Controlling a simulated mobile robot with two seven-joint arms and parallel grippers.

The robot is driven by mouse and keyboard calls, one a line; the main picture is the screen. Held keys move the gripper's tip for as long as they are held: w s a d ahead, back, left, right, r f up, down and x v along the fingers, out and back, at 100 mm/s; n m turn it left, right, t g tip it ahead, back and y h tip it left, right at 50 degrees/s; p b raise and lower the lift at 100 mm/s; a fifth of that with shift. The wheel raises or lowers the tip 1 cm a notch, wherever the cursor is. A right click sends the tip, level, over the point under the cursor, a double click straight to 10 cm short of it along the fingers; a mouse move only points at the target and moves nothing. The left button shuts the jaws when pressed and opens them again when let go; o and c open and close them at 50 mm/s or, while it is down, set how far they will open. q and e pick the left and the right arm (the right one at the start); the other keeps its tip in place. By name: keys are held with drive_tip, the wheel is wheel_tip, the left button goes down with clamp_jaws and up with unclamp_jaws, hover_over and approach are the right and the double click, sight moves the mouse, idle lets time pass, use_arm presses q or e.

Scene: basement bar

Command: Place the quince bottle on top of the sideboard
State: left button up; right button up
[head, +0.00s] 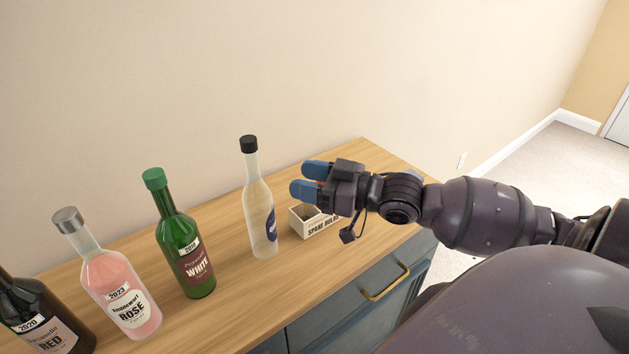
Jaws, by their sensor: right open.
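The sideboard (225,318) has a light wood top and blue-grey fronts. A pale, see-through bottle (260,215) with a black cap and a blue label stands upright on it. No label that I can read says quince; this bottle's label is turned aside, so I cannot confirm that it is the quince bottle. My right gripper (309,179) comes in from the right, with blue fingertips apart and nothing between them. It is above the sideboard's right part, to the right of the pale bottle and apart from it. My left gripper is not in view.
A green bottle (180,240), a pink rosé bottle (115,280) and a dark red-wine bottle (40,310) stand to the left. A small box (312,226) marked "spare bulbs" stands below my right gripper. A wall runs behind. Bare wood lies right of the box.

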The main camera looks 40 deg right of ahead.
drive_tip(key=shift+s+d, duration=0.3)
drive_tip(key=shift+s, duration=0.25)
idle(0.4)
